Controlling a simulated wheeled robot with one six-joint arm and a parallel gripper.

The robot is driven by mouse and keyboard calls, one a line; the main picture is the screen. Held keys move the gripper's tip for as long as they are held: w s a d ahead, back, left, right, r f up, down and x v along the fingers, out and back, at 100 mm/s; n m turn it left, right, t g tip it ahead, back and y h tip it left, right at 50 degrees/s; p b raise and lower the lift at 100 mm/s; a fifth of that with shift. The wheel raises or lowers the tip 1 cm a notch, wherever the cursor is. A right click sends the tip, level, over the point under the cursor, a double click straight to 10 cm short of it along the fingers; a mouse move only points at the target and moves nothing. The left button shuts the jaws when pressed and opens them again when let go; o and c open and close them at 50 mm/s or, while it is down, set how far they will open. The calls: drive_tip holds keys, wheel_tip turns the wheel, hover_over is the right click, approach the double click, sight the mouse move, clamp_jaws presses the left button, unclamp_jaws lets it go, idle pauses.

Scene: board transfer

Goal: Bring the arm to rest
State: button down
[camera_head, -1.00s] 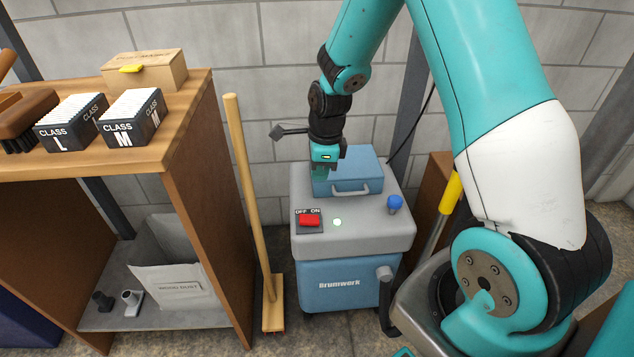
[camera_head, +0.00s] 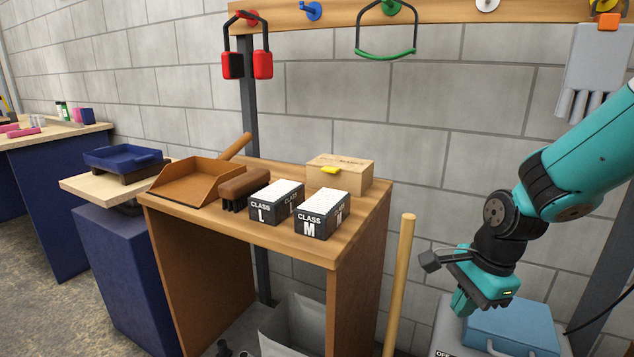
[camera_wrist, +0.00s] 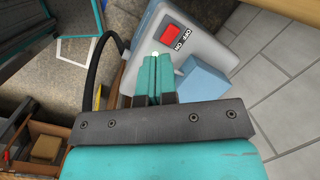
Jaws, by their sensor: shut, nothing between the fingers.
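My gripper (camera_head: 463,303) is at the right of the head view, tilted downward, with my teal arm reaching in from the right edge. It is above and left of the blue lid case on the grey machine (camera_head: 447,327). In the wrist view my gripper (camera_wrist: 153,58) has its two teal fingers side by side, shut and empty. Beyond them is the machine's grey top (camera_wrist: 206,52) with a red switch (camera_wrist: 170,38) marked OFF and ON. The fingers appear apart from the machine.
A wooden bench (camera_head: 290,243) left of my arm holds boxes marked CLASS L (camera_head: 277,203) and CLASS M (camera_head: 322,214), a brush (camera_head: 244,187) and a dustpan (camera_head: 195,181). A broom handle (camera_head: 400,280) stands between bench and arm. Ear defenders (camera_head: 248,64) hang above.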

drive_tip(key=s+a+r+n+y, duration=0.1)
drive_tip(key=s+a+r+n, duration=0.5)
drive_tip(key=s+n, duration=0.5)
drive_tip(key=s+a+r+n+y, duration=0.1)
drive_tip(key=s+a+r+n, duration=0.45)
drive_tip(key=s+n, duration=0.5)
wheel_tip(320, 180, up, 16)
drive_tip(key=w+n+p, duration=0.1)
drive_tip(key=w+p, duration=0.1)
drive_tip(key=p, duration=1.4)
drive_tip(key=shift+d+r+g, duration=0.15)
drive_tip(key=shift+d+g, duration=0.05)
drive_tip(key=shift+g, duration=0.2)
drive_tip(key=c, duration=1.8)
unclamp_jaws()
drive_tip(key=shift+r+p, duration=0.35)
drive_tip(key=o, duration=0.7)
